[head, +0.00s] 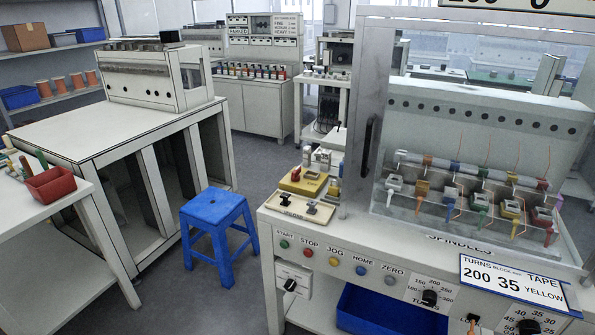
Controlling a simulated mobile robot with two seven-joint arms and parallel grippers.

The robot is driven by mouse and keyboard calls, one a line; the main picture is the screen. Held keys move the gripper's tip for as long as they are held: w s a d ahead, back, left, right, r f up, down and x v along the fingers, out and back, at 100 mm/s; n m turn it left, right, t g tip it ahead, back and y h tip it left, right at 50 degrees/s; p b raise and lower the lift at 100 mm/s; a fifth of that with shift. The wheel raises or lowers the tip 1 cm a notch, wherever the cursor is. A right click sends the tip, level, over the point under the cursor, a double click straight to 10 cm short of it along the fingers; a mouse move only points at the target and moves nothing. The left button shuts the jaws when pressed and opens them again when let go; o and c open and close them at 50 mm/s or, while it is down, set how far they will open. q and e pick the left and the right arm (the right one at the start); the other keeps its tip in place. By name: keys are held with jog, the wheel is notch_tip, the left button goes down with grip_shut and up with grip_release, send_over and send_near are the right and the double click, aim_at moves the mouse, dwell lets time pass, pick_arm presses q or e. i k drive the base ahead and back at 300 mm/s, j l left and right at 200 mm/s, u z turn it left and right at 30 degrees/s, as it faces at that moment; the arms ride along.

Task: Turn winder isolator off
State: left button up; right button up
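The winder (400,262) stands at the right, with a row of buttons labelled START, STOP, JOG, HOME and ZERO along its front. Below START and STOP, a white box (299,272) carries a black rotary knob (290,285); it looks like the isolator, but its small lettering and exact setting cannot be read. Another black knob (430,297) sits on the TURNS dial. A third knob (529,327) sits on a dial at the bottom right edge. Neither of my grippers is in view.
A blue stool (217,215) stands on the floor left of the winder. A blue bin (390,312) sits under its front. A clear guard with a dark handle (368,145) covers the spindles. A bench with a red bin (50,186) is at the left.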

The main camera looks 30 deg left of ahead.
aim_at(295, 177)
jog(key=i+j, duration=0.15)
jog(key=j, duration=0.25)
jog(key=i+j+u, duration=0.1)
jog(key=j, duration=0.35)
jog(key=i+j, duration=0.15)
jog(key=j, duration=0.25)
jog(key=i+j+u, duration=0.15)
jog(key=j, duration=0.25)
jog(key=i+j, duration=0.15)
jog(key=j, duration=0.25)
jog(key=i+j+u, duration=0.1)
jog(key=j, duration=0.25)
jog(key=i+j, duration=0.25)
jog(key=j, duration=0.15)
jog(key=i+j+u, duration=0.1)
jog(key=j, duration=0.25)
jog(key=i, duration=0.1)
